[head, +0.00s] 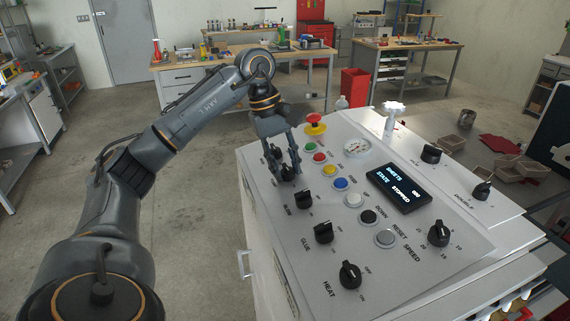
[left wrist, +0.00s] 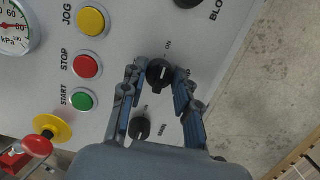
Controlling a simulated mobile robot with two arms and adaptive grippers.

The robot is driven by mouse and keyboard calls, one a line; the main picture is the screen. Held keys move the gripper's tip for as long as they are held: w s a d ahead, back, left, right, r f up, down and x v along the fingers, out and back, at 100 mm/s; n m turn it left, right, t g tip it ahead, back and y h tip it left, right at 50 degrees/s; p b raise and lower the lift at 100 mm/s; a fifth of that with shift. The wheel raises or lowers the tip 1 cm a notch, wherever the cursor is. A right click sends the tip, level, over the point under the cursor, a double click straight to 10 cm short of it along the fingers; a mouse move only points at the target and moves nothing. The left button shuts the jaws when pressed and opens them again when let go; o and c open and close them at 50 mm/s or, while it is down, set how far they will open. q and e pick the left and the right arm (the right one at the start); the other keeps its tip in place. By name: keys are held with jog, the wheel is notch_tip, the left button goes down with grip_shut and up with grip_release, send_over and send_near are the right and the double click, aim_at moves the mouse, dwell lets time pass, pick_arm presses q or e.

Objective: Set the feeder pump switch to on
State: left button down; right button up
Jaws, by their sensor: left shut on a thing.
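The control panel (head: 330,205) has a column of black rotary switches along its left side. My left gripper (head: 287,172) is down at this column, its fingers on either side of one switch. In the left wrist view that switch (left wrist: 160,72) sits between the fingertips of my left gripper (left wrist: 158,75), which is shut on it. An ON mark shows above the switch; its name label is hidden and its exact pointer angle is hard to tell. The MAIN switch (left wrist: 140,128) lies just below, between the finger bases in the picture. My right gripper is not in view.
Beside the column are a red emergency knob on yellow (head: 316,124), several coloured push buttons, a gauge (head: 357,147) and a display (head: 398,188) reading STOPPED. The GLUE (head: 323,232) and HEAT (head: 350,275) switches lie nearer. Open floor is left of the panel.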

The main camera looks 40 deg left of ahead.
pick_arm(q)
jog(key=shift+m, duration=0.4)
jog(key=c, duration=1)
grip_release()
jog(key=shift+v, duration=5.95)
jog(key=shift+d, duration=0.1)
